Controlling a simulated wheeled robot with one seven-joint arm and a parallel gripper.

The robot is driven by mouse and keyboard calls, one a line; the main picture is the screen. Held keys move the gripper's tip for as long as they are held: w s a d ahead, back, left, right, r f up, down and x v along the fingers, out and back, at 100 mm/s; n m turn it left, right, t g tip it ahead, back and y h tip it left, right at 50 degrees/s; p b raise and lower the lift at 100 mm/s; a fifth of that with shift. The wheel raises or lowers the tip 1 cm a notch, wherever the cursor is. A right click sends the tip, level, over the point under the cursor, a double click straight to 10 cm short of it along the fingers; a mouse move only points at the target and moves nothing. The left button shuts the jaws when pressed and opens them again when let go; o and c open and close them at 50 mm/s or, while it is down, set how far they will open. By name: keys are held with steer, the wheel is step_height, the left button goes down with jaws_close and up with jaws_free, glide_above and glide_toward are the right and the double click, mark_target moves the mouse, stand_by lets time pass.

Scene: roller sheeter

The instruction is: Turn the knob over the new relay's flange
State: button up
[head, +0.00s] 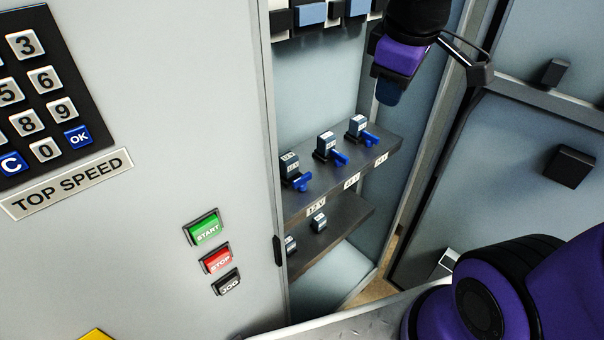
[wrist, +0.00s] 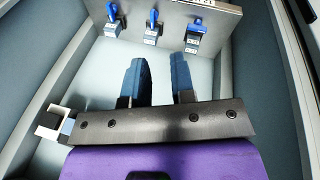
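Three relays with blue knobs stand on the dark middle shelf (head: 300,208) inside the open cabinet. They are the left relay (head: 289,165), the middle relay (head: 325,145) and the right relay (head: 357,126). Their knobs are the left knob (head: 302,183), middle knob (head: 338,158) and right knob (head: 371,140). I cannot tell which relay is new, and the flanges are too small to make out. My gripper (head: 388,92) is above and right of the right relay in the head view. In the wrist view my gripper (wrist: 157,82) has its fingers apart with nothing between them, clear of the relays.
A lower shelf (head: 325,240) holds small relays. An upper rail with light blue parts (head: 310,14) is over the shelf. The cabinet's right wall (head: 425,125) is close beside my gripper. The button panel (head: 160,180) stands left of the opening.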

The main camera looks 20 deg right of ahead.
steer(key=w+a+f+n+g, duration=0.2)
steer(key=w+a+f+n, duration=0.3)
steer(key=w+f+n, duration=0.25)
steer(key=n+g+y, duration=0.1)
steer(key=n, duration=0.7)
glide_toward(302, 177)
steer(key=shift+m, duration=0.25)
step_height(302, 177, down, 9)
steer(key=shift+w+d+f, duration=0.1)
steer(key=shift+c, duration=0.2)
jaws_close()
